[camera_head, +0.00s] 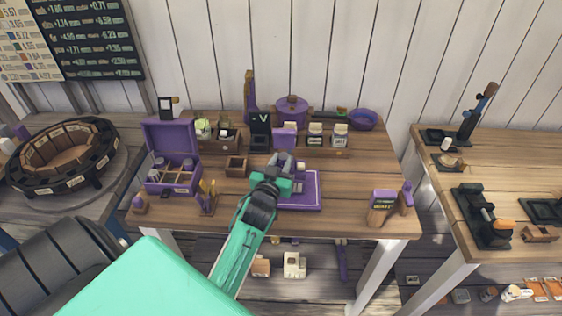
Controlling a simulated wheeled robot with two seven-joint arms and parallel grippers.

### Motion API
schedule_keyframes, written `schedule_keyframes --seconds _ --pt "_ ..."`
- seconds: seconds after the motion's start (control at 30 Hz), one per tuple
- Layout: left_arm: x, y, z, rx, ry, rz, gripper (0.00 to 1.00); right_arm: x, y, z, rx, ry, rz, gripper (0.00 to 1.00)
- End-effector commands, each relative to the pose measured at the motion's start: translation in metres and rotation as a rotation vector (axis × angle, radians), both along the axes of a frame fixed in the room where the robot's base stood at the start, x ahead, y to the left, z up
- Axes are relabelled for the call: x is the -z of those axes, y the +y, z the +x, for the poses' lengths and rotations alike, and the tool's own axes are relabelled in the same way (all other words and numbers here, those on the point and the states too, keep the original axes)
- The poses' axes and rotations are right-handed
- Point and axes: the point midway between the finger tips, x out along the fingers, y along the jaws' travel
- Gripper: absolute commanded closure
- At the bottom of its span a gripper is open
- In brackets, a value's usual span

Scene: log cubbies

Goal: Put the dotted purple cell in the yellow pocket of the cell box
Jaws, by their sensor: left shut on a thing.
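The open purple box (172,189) stands at the left of the table with its lid raised. It looks like the cell box; it has several pockets, some holding small grey cylinders. Tan-lined pockets show at its front, but I cannot tell which is yellow. My left gripper (285,168) is right of the box, over the purple tray (308,203). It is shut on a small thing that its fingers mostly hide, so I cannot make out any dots. My right gripper is not in view.
Jars (340,135), a purple pot (291,108) and a purple bowl (363,120) line the back. The table's right middle is clear.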

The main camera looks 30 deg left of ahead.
Motion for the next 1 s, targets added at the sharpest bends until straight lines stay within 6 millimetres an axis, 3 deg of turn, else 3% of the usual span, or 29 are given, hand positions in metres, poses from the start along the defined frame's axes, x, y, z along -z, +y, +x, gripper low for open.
schedule_keyframes --seconds 0.47,0.5,0.6,1.0 --pt "0.009 0.0 0.0 0.001 -0.002 0.001 0.99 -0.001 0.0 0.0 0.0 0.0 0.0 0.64" --pt "0.008 0.0 0.0 0.001 -0.002 0.001 0.67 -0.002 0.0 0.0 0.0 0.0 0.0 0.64" --pt "0.008 0.0 0.0 0.001 -0.002 0.002 0.51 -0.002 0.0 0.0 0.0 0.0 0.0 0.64" --pt "0.011 0.0 0.0 0.001 -0.001 0.002 0.51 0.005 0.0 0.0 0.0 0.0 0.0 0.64"
